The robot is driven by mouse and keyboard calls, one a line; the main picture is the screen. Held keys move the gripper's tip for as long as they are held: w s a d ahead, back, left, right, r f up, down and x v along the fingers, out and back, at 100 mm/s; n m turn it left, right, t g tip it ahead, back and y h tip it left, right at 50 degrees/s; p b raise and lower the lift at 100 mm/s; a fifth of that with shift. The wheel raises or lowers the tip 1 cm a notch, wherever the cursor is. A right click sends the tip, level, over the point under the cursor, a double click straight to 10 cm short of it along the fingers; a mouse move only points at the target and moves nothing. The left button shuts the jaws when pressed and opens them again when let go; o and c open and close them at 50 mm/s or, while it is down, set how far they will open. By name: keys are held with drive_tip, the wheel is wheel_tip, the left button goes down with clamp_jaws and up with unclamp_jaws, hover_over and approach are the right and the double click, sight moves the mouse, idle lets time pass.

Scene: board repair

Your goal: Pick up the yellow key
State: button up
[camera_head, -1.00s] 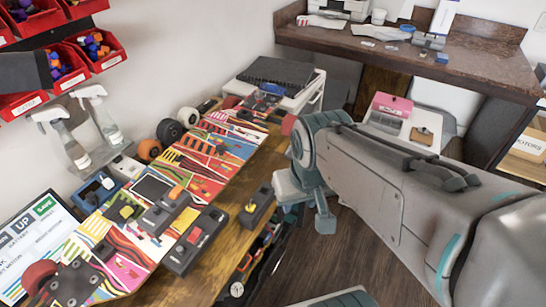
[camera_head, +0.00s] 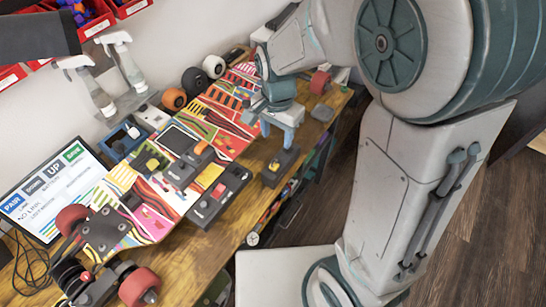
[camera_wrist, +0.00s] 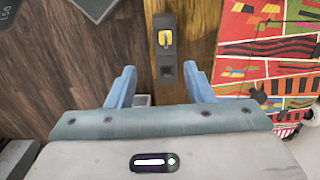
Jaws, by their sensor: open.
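The yellow key (camera_wrist: 165,38) stands in a dark block (camera_wrist: 166,68) at the wooden table's edge in the wrist view. In the head view the same dark block (camera_head: 285,160) sits at the table's front edge, right of the colourful board, with a small yellow spot on it. My gripper (camera_wrist: 160,70) is open and empty. Its two blue fingers are spread to either side of the block's line in the wrist view, and the key lies ahead of the fingertips. In the head view my gripper (camera_head: 279,130) is just behind and above the block, apart from the key.
The colourful skateboard deck (camera_head: 222,118) lies along the table (camera_head: 230,225). Other dark blocks, one with a red button (camera_head: 218,190), stand near it. A monitor (camera_head: 45,195) and red-wheeled truck (camera_head: 138,287) are at left. Spray bottles (camera_head: 97,93) stand along the wall.

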sight(274, 160)
drive_tip(key=f, duration=0.8)
drive_tip(key=shift+w+a+f, duration=0.1)
drive_tip(key=shift+a+f, duration=0.1)
drive_tip(key=shift+f, duration=0.1)
drive_tip(key=shift+w+a+f, duration=0.1)
drive_tip(key=shift+w+f, duration=0.15)
drive_tip(key=shift+f, duration=1.1)
drive_tip(key=shift+w+f, duration=0.2)
drive_tip(key=shift+f, duration=1.15)
clamp_jaws()
